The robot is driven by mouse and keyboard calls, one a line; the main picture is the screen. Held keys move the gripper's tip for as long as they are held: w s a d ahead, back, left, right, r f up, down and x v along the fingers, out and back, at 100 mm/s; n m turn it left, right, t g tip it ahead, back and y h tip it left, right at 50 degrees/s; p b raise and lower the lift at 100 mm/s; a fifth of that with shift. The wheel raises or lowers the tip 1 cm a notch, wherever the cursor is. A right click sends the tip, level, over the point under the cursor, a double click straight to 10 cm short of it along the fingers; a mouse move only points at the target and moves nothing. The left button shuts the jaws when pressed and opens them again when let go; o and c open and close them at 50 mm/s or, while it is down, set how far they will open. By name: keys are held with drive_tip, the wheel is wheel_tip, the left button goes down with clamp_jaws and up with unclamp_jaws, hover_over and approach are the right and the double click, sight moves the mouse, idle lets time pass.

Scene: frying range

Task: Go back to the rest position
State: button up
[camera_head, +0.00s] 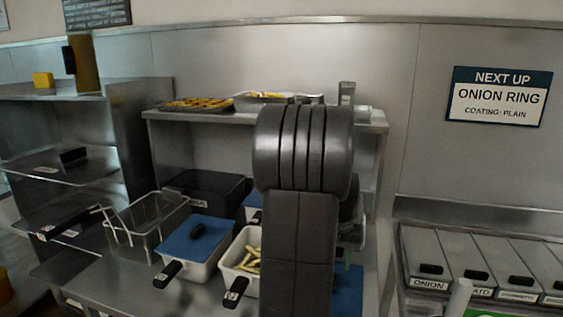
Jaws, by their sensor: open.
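My own dark grey arm stands upright in the middle of the head view and covers much of the work counter. My gripper cannot be made out; the arm's thick links hide whatever is behind them. A sign (499,96) on the right wall reads "NEXT UP, ONION RING, COATING: PLAIN".
A wire fry basket (147,222), a blue-lidded container (197,243) and an open white container (229,272) with yellow sticks stand left of my arm. A tray of yellow food (197,104) lies on the shelf (219,117). Lidded bins (427,253) line the right.

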wheel_tip(320, 180, down, 6)
drive_tip(key=shift+f, duration=0.15)
drive_tip(key=shift+r, duration=0.35)
